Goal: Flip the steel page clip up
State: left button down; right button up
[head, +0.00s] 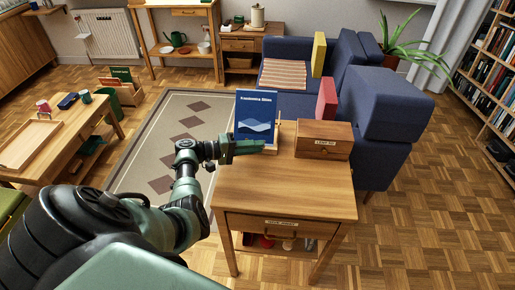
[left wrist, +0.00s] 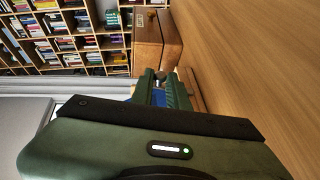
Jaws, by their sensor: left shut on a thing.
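A blue book (head: 257,112) stands upright on a wooden stand (head: 273,140) at the back left of the wooden table (head: 290,190). My left gripper (head: 258,146) reaches in from the left, low in front of the book. In the left wrist view its fingers (left wrist: 160,82) are close together, and a small grey piece, seemingly the steel page clip (left wrist: 160,75), shows at their tips. In the head view the fingers hide the clip. A bit of the blue book also shows between the fingers in the left wrist view. My right gripper is not in view.
A wooden box (head: 323,141) with a label stands right of the book; it also shows in the left wrist view (left wrist: 148,28). The table's front top is bare. A blue sofa (head: 375,110) stands behind. A low table (head: 50,140) with a tray is at left.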

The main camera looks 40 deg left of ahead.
pick_arm(q)
jog(key=shift+s+a+f+b, duration=0.15)
jog(key=shift+b, duration=0.25)
jog(key=c, duration=1.4)
grip_release()
jog(key=b+v, duration=0.1)
jog(key=v, duration=0.6)
jog(key=shift+f, duration=0.15)
jog(key=shift+s+a, duration=0.25)
jog(key=shift+s, duration=0.1)
jog(key=shift+o, duration=0.2)
